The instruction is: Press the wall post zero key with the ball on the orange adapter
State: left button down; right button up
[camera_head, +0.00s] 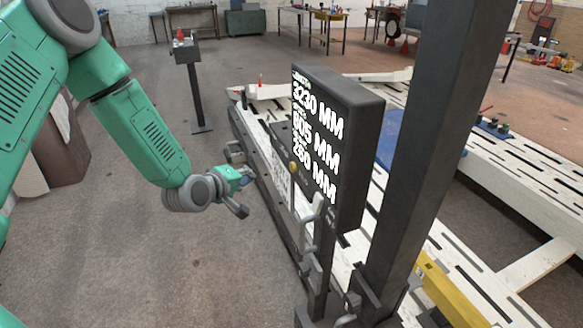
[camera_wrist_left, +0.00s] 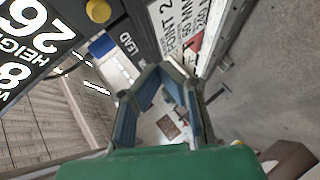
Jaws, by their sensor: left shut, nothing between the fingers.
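A black display box (camera_head: 340,120) on an upright shows white readouts of 3230 MM, 805 MM and 268 MM. A yellow round knob (camera_head: 293,167) sits by its lower left edge; a yellow round knob also shows in the left wrist view (camera_wrist_left: 98,11). I cannot tell whether it is the zero key. My left gripper (camera_head: 244,194) is shut and empty, left of the display and apart from it. In the left wrist view its fingers (camera_wrist_left: 161,73) meet near labelled plates. I cannot make out an orange adapter with a ball. My right gripper is out of view.
A thick dark post (camera_head: 430,130) stands right of the display. A pale slotted frame bench (camera_head: 530,190) lies behind. A grey stand (camera_head: 187,55) with a small red item (camera_head: 181,36) stands farther back. The floor left of the bench is mostly clear.

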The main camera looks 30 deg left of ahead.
pick_arm(q)
jog(key=w+d+b, duration=0.1)
jog(key=w+d, duration=0.4)
jog(key=w, duration=0.1)
jog(key=shift+w+d+b, duration=0.15)
jog(key=shift+w+b, duration=0.05)
jog(key=shift+b, duration=0.15)
dwell(1.3)
jog(key=shift+w+d, duration=0.25)
jog(key=shift+d, duration=0.05)
jog(key=shift+w+d, duration=0.35)
jog(key=shift+w, duration=0.05)
dwell(0.8)
jog(key=shift+s+a, duration=0.1)
jog(key=shift+s, duration=0.05)
jog(key=shift+s+a, duration=0.5)
jog(key=shift+s, duration=0.1)
jog(key=shift+s+a+p, duration=0.3)
jog(key=shift+s+a, duration=1.35)
jog(key=shift+s, duration=0.25)
